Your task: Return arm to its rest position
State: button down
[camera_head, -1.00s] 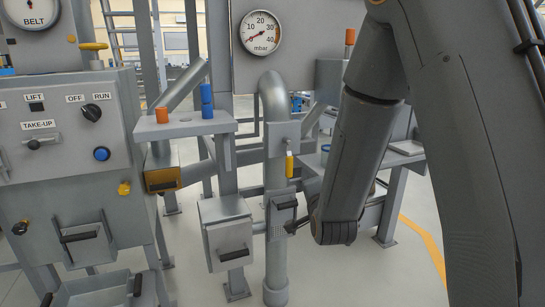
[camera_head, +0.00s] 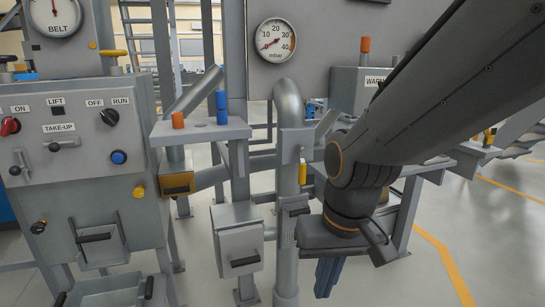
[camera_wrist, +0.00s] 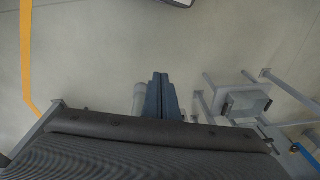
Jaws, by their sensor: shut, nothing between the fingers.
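My arm reaches in from the upper right of the head view and bends down at the wrist. My gripper (camera_head: 326,277) hangs below the wrist, pointing at the floor, with its dark blue-grey fingers together and empty. In the wrist view the shut fingers (camera_wrist: 160,97) stick out past my own dark housing, over bare floor. The wrist is close to the right of the vertical grey pipe (camera_head: 286,200) in the head view; I cannot tell whether they touch.
A control panel (camera_head: 75,112) with knobs stands at left. A small shelf (camera_head: 200,131) holds an orange and a blue cylinder. A grey box (camera_head: 238,245) with a black handle hangs below. A pressure gauge (camera_head: 276,40) is behind. Floor with a yellow line (camera_head: 440,255) is clear at right.

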jog(key=s+d+r+n+g+p, duration=0.1)
jog(key=s+r+n, duration=0.1)
jog(key=s, duration=0.3)
jog(key=d+r+m+h+p, duration=0.1)
jog(key=d+r+m+p, duration=0.2)
jog(key=d+r+p, duration=0.6)
jog(key=p, duration=0.8)
jog(key=shift+r, duration=0.2)
jog(key=shift+d+m, duration=0.15)
jog(key=shift+m, duration=0.15)
